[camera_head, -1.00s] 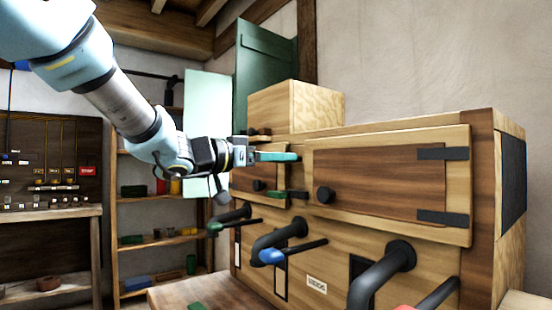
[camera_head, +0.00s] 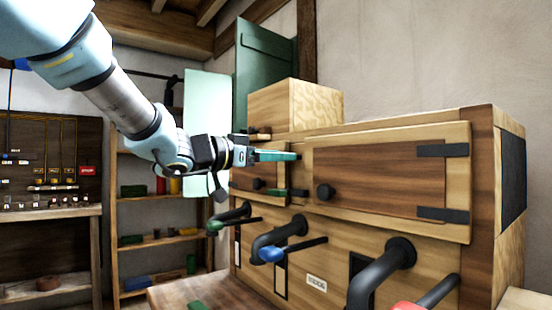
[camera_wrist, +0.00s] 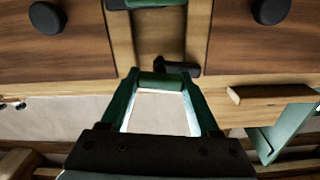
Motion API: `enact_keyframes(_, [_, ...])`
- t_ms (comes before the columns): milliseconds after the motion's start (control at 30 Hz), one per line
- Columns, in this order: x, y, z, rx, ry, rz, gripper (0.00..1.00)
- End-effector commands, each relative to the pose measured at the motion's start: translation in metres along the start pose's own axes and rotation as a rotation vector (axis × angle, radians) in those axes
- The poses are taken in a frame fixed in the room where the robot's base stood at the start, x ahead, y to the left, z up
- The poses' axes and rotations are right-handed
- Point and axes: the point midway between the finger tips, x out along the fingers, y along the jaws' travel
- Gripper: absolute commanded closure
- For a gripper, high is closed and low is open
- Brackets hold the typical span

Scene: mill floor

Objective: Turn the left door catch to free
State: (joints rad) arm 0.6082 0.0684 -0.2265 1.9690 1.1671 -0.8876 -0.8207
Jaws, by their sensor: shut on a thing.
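The wooden cabinet has a left door (camera_head: 245,180) and a larger right door (camera_head: 375,178), each with a dark round knob. Both doors look closed. My gripper (camera_head: 290,156) reaches from the left to the upper gap between them. In the wrist view, which looks upside down, its green fingers (camera_wrist: 160,82) are shut on a green catch handle with a dark arm (camera_wrist: 183,69) beside it. In the head view the fingers hide this catch. A second green catch (camera_head: 285,193) lies below, between the doors; which door each catch serves is unclear.
Dark pipes with a green lever (camera_head: 245,221), a blue lever (camera_head: 272,254) and a red lever (camera_head: 405,307) jut out below the doors. A wooden box (camera_head: 285,105) stands on the cabinet. A small wooden bar (camera_head: 260,136) lies near my wrist.

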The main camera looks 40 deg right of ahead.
Motion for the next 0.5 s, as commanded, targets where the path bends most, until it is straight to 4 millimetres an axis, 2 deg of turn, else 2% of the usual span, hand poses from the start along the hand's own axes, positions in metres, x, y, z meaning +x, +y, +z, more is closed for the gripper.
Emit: enact_keyframes(500, [-0.0002, 0.0021, 0.0037, 0.471, -0.001, -0.001, 0.93])
